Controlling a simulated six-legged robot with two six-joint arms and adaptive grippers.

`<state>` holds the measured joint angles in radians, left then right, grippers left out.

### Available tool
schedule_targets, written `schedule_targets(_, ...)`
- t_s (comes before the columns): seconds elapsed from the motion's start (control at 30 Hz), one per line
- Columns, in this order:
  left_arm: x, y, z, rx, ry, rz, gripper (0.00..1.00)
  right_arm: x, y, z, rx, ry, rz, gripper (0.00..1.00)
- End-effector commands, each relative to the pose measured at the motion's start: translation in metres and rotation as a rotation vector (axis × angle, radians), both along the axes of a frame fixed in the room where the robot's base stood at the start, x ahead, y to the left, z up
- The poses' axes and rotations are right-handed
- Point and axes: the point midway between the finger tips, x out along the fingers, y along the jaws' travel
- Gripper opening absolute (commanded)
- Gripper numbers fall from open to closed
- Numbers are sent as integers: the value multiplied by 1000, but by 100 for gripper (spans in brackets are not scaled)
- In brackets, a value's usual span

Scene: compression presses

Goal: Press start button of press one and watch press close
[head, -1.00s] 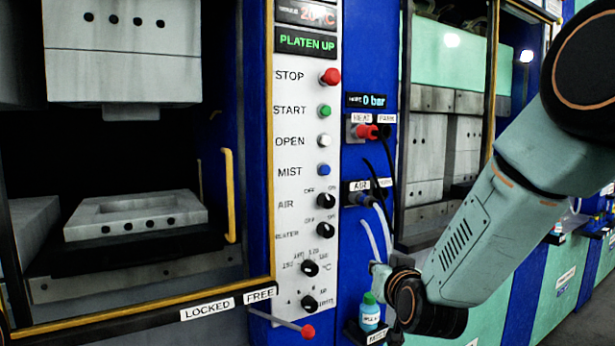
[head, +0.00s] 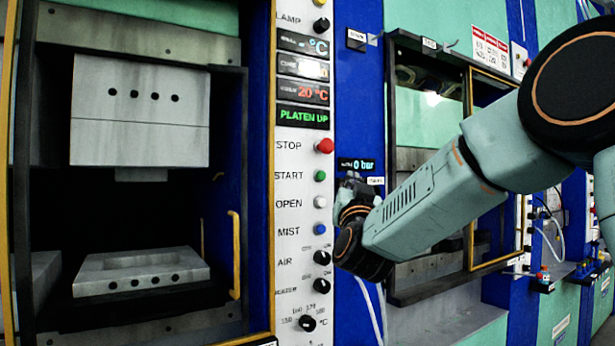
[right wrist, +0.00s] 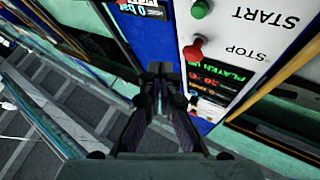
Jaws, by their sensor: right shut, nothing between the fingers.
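The press at left stands open, with its upper platen (head: 140,110) raised well above the lower platen (head: 140,272). Its display (head: 303,117) reads PLATEN UP. On the white panel, the green START button (head: 320,175) sits below the red STOP button (head: 325,146). My right gripper (head: 350,184) is just right of the panel, near START height, apart from the button. In the right wrist view my right gripper (right wrist: 160,70) is shut and empty. There the green START button (right wrist: 200,9) and red STOP button (right wrist: 193,50) show upside down, right of the fingertips. My left gripper is out of view.
White OPEN (head: 320,202) and blue MIST (head: 320,229) buttons and black knobs (head: 322,257) line the panel below START. A yellow handle (head: 234,255) is on the press opening. A second press frame (head: 425,270) stands behind my right arm.

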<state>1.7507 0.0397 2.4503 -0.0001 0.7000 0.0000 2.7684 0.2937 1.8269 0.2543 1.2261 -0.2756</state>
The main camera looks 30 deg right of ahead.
Motion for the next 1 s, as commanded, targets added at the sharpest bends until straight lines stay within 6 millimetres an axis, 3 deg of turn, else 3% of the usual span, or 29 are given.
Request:
schedule_targets(0.23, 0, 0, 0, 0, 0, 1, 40, -8, -12, 8, -38, -23, -60, 0)
schedule_targets(0.57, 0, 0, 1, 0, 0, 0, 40, -5, -11, 8, -39, -20, -58, 0)
schedule_targets(1.0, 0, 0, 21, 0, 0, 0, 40, 44, -2, 10, -41, -21, -54, 0)
